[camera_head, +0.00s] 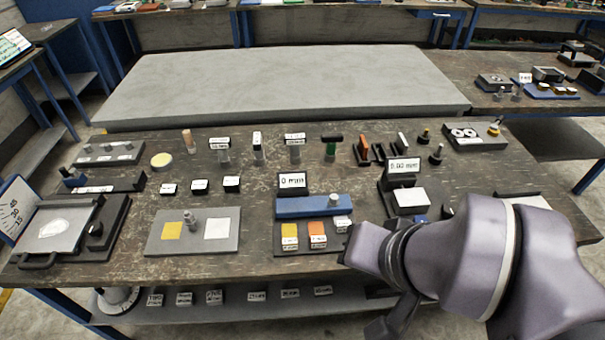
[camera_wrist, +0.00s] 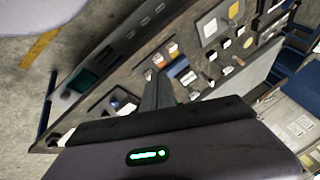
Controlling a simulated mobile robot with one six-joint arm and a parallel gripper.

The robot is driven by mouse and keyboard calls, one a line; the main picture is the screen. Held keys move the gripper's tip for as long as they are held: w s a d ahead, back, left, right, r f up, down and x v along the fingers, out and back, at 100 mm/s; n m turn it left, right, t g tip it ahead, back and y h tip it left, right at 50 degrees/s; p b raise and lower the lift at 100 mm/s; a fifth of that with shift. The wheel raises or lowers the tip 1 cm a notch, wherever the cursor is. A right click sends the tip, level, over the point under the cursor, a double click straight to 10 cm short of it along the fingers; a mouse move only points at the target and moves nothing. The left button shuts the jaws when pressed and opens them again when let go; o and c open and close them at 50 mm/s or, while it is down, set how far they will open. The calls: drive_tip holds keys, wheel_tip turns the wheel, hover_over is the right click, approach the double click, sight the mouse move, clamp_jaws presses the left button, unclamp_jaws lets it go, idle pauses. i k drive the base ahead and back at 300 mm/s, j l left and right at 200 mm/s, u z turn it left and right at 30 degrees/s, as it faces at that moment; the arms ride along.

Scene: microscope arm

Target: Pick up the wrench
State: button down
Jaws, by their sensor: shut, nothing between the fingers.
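I cannot pick out a wrench for certain in either view. Several small tools and parts stand along the back of the dark worktable (camera_head: 255,262), too small to name surely. My gripper shows in the wrist view as dark fingers (camera_wrist: 153,76), close together, with nothing seen between them. It is over the front part of the table, apart from the tools. In the head view my arm covers the table's front right, and the fingers cannot be told clearly there.
A blue block (camera_head: 313,207) with a 0 mm display stands mid-table. A grey plate (camera_head: 192,248) with yellow and white squares lies to its left, and a black-framed device (camera_head: 118,222) at far left. A bare grey slab (camera_head: 280,85) lies behind.

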sight(259, 157)
drive_tip(key=i+j, duration=0.2)
drive_tip(key=j, duration=0.2)
drive_tip(key=i+j, duration=0.15)
drive_tip(key=j, duration=0.2)
drive_tip(key=i+j, duration=0.2)
drive_tip(key=j, duration=0.2)
